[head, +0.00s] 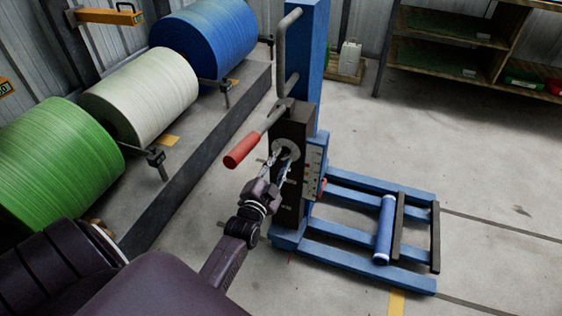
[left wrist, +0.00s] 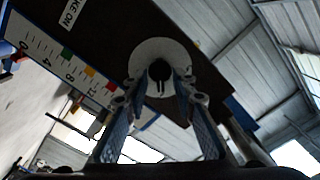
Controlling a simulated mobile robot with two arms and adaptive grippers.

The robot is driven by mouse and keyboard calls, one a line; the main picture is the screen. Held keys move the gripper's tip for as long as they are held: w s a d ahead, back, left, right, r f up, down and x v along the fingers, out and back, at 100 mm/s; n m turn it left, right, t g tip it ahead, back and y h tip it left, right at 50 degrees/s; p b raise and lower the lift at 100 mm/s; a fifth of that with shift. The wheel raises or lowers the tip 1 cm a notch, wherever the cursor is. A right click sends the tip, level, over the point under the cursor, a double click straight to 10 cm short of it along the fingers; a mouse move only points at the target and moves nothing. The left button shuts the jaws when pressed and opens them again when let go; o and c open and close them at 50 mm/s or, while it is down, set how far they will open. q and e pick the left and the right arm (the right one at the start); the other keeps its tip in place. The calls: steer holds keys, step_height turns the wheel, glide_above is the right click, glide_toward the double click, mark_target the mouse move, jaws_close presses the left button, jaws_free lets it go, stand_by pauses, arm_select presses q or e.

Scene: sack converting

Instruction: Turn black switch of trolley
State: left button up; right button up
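The blue trolley (head: 311,60) stands at the middle of the head view, with a dark control box (head: 288,195) on its post. The black switch (left wrist: 160,72) sits on a pale round disc (left wrist: 139,59) on this box; in the head view the disc (head: 289,147) is partly covered by my fingers. My left gripper (head: 279,158) is in front of the disc. In the left wrist view its two fingers (left wrist: 162,88) are apart, one on each side of the switch; I cannot tell whether they touch it. My right gripper is not in view.
A lever with a red grip (head: 243,151) sticks out left of the box. A scale strip (head: 313,170) is on its right side. Green (head: 55,165), white (head: 143,95) and blue (head: 208,42) rolls lie along the left.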

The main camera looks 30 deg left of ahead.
arm_select(q)
steer(key=shift+w+a, duration=0.1)
steer(key=shift+w, duration=0.25)
jaws_close()
